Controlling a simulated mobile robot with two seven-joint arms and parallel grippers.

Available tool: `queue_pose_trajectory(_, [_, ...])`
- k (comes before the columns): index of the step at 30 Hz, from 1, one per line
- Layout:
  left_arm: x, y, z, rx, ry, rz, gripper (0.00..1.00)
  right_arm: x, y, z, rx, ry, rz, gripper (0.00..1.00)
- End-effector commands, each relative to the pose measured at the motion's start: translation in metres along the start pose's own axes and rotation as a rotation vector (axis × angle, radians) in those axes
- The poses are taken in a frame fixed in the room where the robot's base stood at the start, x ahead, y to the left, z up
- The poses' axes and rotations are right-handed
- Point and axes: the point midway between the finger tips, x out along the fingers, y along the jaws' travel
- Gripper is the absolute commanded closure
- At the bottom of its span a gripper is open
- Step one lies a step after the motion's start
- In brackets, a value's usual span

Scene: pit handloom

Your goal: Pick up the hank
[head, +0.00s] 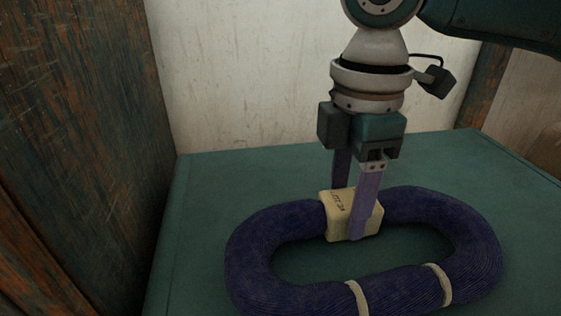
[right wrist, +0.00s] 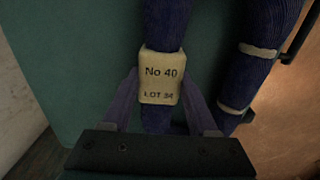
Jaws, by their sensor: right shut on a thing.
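The hank (head: 262,235) is a thick oval ring of dark blue yarn lying on a green surface. Two pale ties wrap its near side, and a cream label block (head: 338,204) sits around its far side. My right gripper (head: 352,212) points down over that far side, its fingers on either side of the label, shut on the hank there. In the right wrist view the label (right wrist: 160,78) reads "No 40" and "LOT 34", and the hank (right wrist: 166,22) runs up from it. I see no clear gap under the hank. My left gripper is not in view.
The green top (head: 200,190) is otherwise bare around the hank. A dark worn wooden panel (head: 85,130) rises along the left. A pale scuffed wall (head: 240,80) stands behind, with a wooden post (head: 490,85) at the back right.

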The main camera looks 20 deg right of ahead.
Motion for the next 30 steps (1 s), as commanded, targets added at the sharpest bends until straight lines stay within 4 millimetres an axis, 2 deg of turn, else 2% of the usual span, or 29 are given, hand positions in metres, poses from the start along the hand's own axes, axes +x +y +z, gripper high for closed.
queue_pose_trajectory(1, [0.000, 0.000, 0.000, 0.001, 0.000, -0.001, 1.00, 0.000, 0.000, 0.000, 0.000, 0.000, 0.000, 0.81])
queue_pose_trajectory(6, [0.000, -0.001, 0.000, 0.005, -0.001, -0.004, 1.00, 0.000, 0.000, 0.000, 0.000, 0.000, 0.000, 1.00])
queue_pose_trajectory(14, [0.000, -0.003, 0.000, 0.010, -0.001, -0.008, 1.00, 0.000, 0.000, 0.000, 0.000, 0.000, 0.000, 1.00])
queue_pose_trajectory(19, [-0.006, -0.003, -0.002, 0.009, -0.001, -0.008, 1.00, -0.009, 0.000, 0.000, 0.000, 0.001, 0.001, 1.00])
queue_pose_trajectory(22, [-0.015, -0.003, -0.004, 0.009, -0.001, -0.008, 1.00, -0.022, 0.000, 0.000, 0.000, 0.001, 0.001, 1.00])
queue_pose_trajectory(25, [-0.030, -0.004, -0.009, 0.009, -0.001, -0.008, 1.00, -0.043, 0.000, 0.000, 0.000, 0.001, 0.002, 1.00])
queue_pose_trajectory(30, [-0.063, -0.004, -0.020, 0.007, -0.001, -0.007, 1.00, -0.096, 0.001, 0.000, -0.001, 0.001, 0.003, 1.00])
